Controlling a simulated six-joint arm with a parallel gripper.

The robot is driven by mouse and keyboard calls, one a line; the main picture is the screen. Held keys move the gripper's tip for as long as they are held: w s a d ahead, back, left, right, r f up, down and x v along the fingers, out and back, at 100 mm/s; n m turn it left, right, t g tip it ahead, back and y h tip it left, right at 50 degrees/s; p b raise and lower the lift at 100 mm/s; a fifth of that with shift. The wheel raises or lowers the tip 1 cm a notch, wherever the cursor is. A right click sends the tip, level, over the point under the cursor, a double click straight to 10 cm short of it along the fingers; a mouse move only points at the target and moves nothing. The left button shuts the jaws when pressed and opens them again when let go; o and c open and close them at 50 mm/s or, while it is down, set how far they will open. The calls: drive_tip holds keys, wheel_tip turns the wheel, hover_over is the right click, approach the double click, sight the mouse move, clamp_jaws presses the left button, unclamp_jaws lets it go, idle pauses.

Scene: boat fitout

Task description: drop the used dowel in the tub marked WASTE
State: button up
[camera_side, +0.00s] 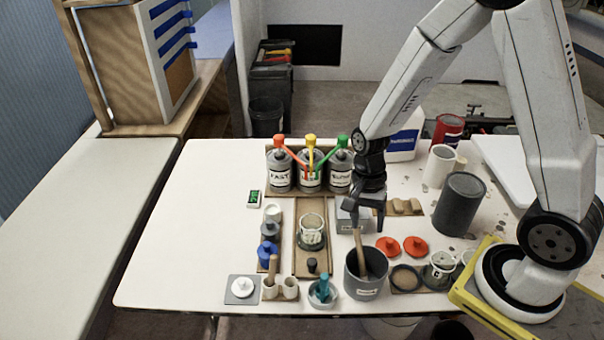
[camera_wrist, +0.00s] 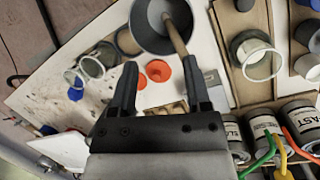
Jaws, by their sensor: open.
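A dark grey tub (camera_side: 350,284) stands near the front of the table, with a small label too small to read. A wooden dowel (camera_side: 360,256) leans inside it, its upper end above the rim. My gripper (camera_side: 367,226) is open and empty, pointing down just behind and above the tub. In the wrist view the tub (camera_wrist: 143,38) is at the top centre, beyond my fingertips (camera_wrist: 160,65). The dowel (camera_wrist: 177,38) slants from inside the tub over its rim towards the right finger, not gripped.
Two orange lids (camera_side: 416,245) and a round can (camera_side: 440,268) are right of the tub. A teal-handled item in a cup (camera_side: 322,292) is left of it. Several bottles with coloured spouts (camera_side: 311,175) stand behind. A dark cylinder (camera_side: 461,205) stands at right. The table's left side is clear.

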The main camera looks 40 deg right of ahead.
drive_tip(key=shift+v, duration=2.5)
drive_tip(key=r+n+t, duration=0.1)
drive_tip(key=n, duration=0.3)
drive_tip(key=s+r+n+t+h, duration=0.1)
drive_tip(key=n+t, duration=0.1)
drive_tip(key=n, duration=0.3)
drive_tip(key=r+n+t+h, duration=0.1)
drive_tip(key=n+t, duration=0.1)
drive_tip(key=n, duration=0.2)
drive_tip(key=shift+s+a+n, duration=0.3)
